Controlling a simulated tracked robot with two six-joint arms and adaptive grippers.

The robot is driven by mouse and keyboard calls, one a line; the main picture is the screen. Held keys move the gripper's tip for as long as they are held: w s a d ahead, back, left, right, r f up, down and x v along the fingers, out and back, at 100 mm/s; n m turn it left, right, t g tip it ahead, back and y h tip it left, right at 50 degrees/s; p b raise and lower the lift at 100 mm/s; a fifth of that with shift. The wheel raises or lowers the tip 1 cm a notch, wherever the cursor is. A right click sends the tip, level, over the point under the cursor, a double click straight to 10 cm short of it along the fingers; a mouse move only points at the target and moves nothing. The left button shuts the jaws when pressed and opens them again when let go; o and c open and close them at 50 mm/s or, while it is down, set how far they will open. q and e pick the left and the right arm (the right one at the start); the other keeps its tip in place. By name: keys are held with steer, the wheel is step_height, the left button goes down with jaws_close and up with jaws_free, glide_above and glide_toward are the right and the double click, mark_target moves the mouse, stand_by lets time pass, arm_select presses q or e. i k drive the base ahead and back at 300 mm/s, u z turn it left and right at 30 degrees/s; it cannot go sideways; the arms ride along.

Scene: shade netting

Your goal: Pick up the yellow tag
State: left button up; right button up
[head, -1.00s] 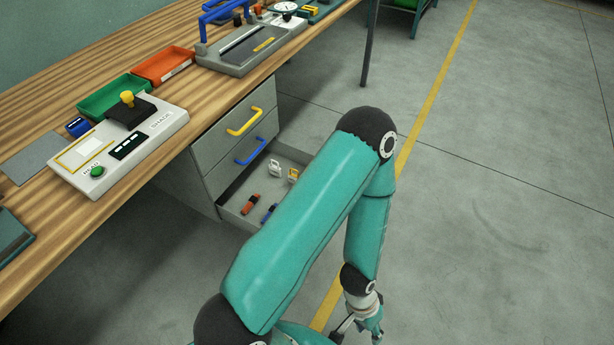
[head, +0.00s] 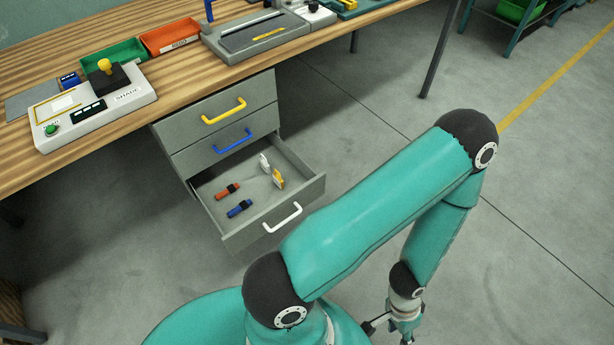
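The yellow tag (head: 279,181) appears to be the small yellow-and-white piece standing in the open bottom drawer (head: 312,186), near its right side. A white piece (head: 264,162) stands just behind it. My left gripper (head: 390,328) is at the bottom edge of the head view, to the right of the drawer and well apart from the tag. Its fingers are small and partly cut off, so I cannot tell whether they are open. My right gripper is not in view.
An orange-red piece (head: 228,191) and a blue piece (head: 240,208) lie in the same drawer. Two shut drawers with yellow (head: 223,111) and blue (head: 232,142) handles are above. The wooden bench (head: 175,92) holds trays and devices.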

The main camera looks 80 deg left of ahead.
mark_target(278, 179)
steer(key=z, duration=0.3)
steer(key=i, duration=0.55)
steer(key=u, duration=2.15)
steer(key=i, duration=0.25)
steer(key=u, duration=1.9)
steer(key=k, duration=0.6)
steer(key=u, duration=0.35)
steer(key=i, duration=1.6)
steer(key=z, duration=0.35)
